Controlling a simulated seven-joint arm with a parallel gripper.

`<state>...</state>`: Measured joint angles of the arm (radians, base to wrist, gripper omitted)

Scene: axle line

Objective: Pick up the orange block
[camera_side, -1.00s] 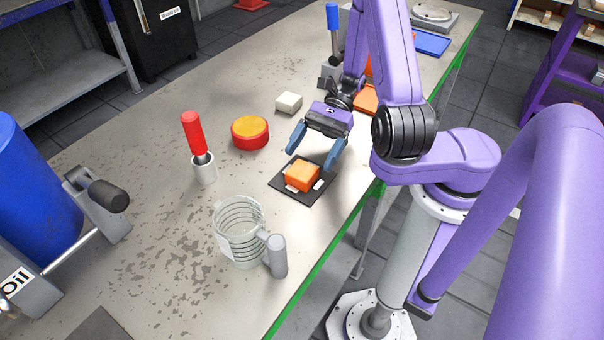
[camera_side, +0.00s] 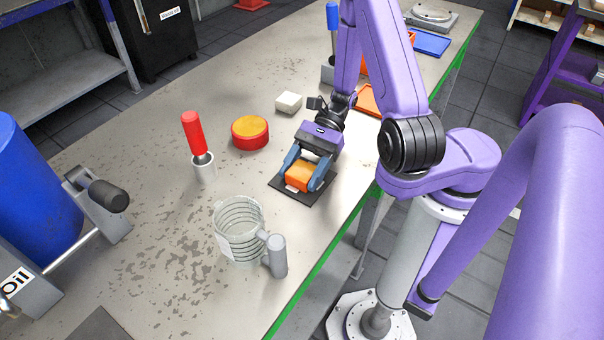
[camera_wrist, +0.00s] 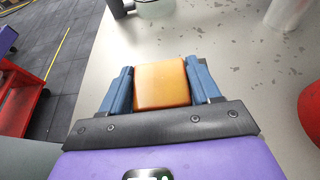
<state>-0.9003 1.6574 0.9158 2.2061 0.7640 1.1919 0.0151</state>
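The orange block (camera_side: 299,177) sits at the dark square mat (camera_side: 315,196) on the bench in the side view. My gripper (camera_side: 305,176) is down over it, with one blue finger on each side. In the wrist view the block (camera_wrist: 161,84) fills the gap between my fingers (camera_wrist: 161,88), and both fingers appear to touch its sides. I see no clear lift off the mat. The fingers and palm hide part of the block, and the mat does not show in the wrist view.
A clear measuring jug (camera_side: 238,233) stands in front of the mat. A red round container with a yellow top (camera_side: 250,132), a white block (camera_side: 288,102) and a red-handled tool in a white cup (camera_side: 197,145) stand to the left. The bench between them is clear.

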